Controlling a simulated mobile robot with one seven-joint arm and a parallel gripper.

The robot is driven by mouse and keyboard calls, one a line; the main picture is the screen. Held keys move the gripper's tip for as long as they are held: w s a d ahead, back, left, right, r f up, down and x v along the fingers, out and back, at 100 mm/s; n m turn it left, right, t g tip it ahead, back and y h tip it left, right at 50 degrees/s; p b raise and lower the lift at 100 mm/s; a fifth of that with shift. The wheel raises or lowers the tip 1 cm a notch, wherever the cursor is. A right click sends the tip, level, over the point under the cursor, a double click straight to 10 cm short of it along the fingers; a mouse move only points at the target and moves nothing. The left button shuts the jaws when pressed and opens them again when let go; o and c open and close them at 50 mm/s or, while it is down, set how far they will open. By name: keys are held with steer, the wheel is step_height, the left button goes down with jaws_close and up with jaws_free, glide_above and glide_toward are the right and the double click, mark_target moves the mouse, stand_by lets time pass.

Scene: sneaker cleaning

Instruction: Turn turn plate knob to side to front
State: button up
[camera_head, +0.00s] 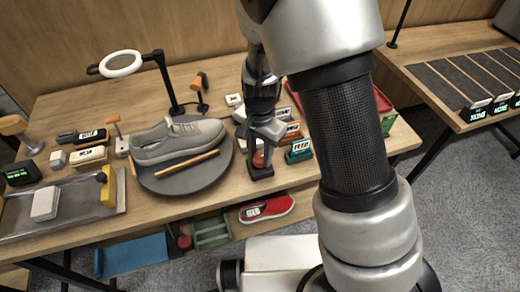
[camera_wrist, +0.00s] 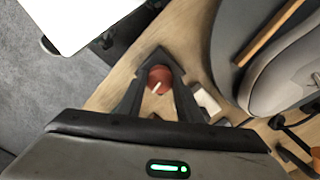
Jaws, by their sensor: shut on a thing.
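The turn plate (camera_head: 218,180) is a dark round disc on the table with a grey sneaker (camera_head: 178,141) and a wooden stick lying on it. It also shows in the wrist view (camera_wrist: 228,47), at the upper right. The turn plate knob (camera_wrist: 159,79) is red and round with a pale pointer mark, on the table beside the plate. In the head view the knob (camera_head: 258,158) is mostly hidden by my gripper. My gripper (camera_wrist: 160,72) points down at the plate's right side, and its fingers are closed around the red knob.
Several labelled small boxes (camera_head: 299,150) stand just right of my gripper. A ring lamp (camera_head: 121,64) stands behind the sneaker. A tray (camera_head: 64,208) with a white block is at the left. A red shoe (camera_head: 267,208) sits on the lower shelf.

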mark_target(260, 157)
steer(key=shift+r+m, duration=0.1)
steer(key=shift+m, duration=0.6)
steer(key=shift+p, duration=0.35)
steer(key=o, duration=1)
steer(key=shift+o, duration=0.2)
step_height(260, 157, up, 17)
steer(key=p, duration=0.2)
steer(key=shift+r, duration=0.15)
